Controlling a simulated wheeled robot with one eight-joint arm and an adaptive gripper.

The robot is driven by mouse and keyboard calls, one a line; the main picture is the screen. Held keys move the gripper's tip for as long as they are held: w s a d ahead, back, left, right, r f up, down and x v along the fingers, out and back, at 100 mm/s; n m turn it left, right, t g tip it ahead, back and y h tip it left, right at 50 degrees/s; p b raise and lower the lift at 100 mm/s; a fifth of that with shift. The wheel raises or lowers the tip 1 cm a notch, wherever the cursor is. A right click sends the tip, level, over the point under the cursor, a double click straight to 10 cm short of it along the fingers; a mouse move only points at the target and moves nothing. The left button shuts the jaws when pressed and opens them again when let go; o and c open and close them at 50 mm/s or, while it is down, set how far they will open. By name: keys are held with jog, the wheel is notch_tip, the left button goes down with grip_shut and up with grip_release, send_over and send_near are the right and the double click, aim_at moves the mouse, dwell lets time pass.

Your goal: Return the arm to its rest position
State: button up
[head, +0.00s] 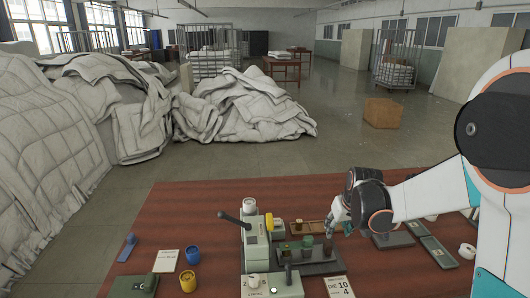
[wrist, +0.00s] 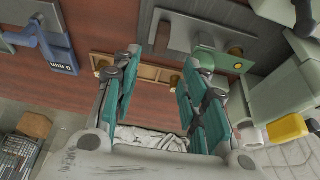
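My arm (head: 430,195) reaches in from the right over the red-brown table (head: 180,215). My gripper (head: 337,218) is above the table, just right of the grey lever press (head: 256,245) and over the back of the dark fixture plate (head: 315,268). In the wrist view the gripper (wrist: 162,58) has its two teal-padded fingers well apart. Nothing is held between them. A shallow wooden tray (wrist: 150,72) shows beyond the gap, with a grey plate bearing a green block (wrist: 212,62) beside it.
A blue pot (head: 193,255), a yellow pot (head: 187,281) and a white card (head: 166,261) are on the table's left. Dark flat plates (head: 438,250) and a white roll (head: 467,251) are at right. Duvet heaps (head: 245,105) and a cardboard box (head: 383,113) lie on the floor beyond.

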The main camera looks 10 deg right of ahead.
jog(key=s+a+r, duration=0.4)
jog(key=s+r, duration=0.3)
jog(key=r, duration=0.1)
jog(key=s+a+r+t, duration=0.1)
jog(key=s+a+r, duration=0.1)
jog(key=s, duration=0.8)
jog(key=s+a+r+t, duration=0.1)
jog(key=s+a, duration=0.3)
jog(key=s, duration=0.7)
jog(key=shift+s+r+t, duration=0.25)
jog(key=shift+r+t, duration=0.05)
jog(key=shift+r, duration=0.2)
jog(key=shift+a, duration=0.1)
